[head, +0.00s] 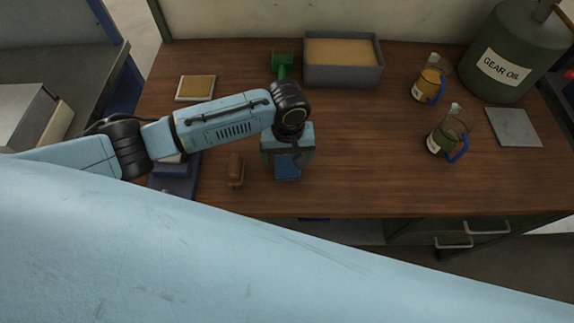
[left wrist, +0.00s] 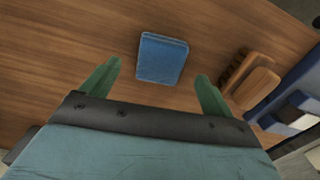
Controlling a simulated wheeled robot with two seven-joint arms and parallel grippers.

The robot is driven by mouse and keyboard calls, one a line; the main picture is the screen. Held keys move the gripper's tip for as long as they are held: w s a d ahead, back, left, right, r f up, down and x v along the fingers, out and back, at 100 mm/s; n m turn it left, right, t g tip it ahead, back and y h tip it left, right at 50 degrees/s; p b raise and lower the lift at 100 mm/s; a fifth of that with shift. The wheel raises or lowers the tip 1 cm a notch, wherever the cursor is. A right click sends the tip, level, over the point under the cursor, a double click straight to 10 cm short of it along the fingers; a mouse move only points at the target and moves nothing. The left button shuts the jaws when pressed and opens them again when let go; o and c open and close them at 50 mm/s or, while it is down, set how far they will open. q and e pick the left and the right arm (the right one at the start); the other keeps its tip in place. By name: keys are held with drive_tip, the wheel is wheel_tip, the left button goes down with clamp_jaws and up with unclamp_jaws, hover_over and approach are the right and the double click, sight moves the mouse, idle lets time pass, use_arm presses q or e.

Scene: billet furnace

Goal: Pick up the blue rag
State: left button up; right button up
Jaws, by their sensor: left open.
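The blue rag (head: 287,167) is a small folded block lying flat on the wooden table, below my left gripper in the head view. It also shows whole in the left wrist view (left wrist: 162,58), just beyond and between the two green fingertips. My left gripper (head: 288,160) points down over the rag, and part of the rag is hidden behind it in the head view. In the left wrist view the left gripper (left wrist: 158,76) is open, with nothing between its fingers. My right gripper is not in view.
A brown wooden brush (head: 235,170) lies close to the left of the rag, with a blue tray (head: 176,184) further left. A grey bin (head: 343,74), green scoop (head: 282,63), jugs (head: 447,135) and gear oil drum (head: 502,62) stand further back. Table to the right is clear.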

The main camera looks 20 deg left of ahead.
sight(287, 164)
use_arm(q)
wheel_tip(287, 164, down, 3)
drive_tip(key=shift+a+f, duration=0.1)
drive_tip(key=shift+f, duration=0.05)
drive_tip(key=c, duration=1.1)
drive_tip(key=shift+o, duration=0.2)
wheel_tip(287, 164, up, 10)
drive_tip(key=o, duration=0.3)
drive_tip(key=shift+c, duration=1.1)
